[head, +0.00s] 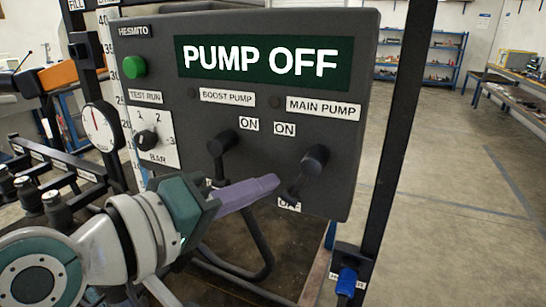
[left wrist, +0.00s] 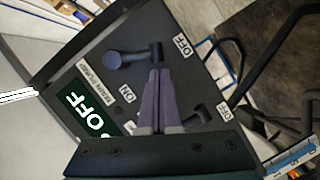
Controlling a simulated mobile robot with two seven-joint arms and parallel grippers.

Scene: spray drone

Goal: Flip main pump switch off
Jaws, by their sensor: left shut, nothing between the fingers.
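The main pump switch (head: 314,160) is a black lever at the lower right of a dark control panel (head: 362,110). Its rounded end is at upper right, and it runs down left toward the OFF label (head: 289,205). The ON label (head: 285,129) is above. The display (head: 262,60) reads PUMP OFF. My left gripper (head: 273,184) is shut and empty, its purple fingers just left of the lever's lower end. In the left wrist view the fingertips (left wrist: 160,75) are close beside the lever (left wrist: 120,59); contact cannot be told. My right gripper is not in view.
The boost pump switch (head: 222,145) is left of the main one, just above my fingers. A green button (head: 134,67), a bar knob (head: 146,139) and a gauge (head: 101,127) are further left. A dark upright post (head: 397,130) stands right of the panel; open floor lies beyond.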

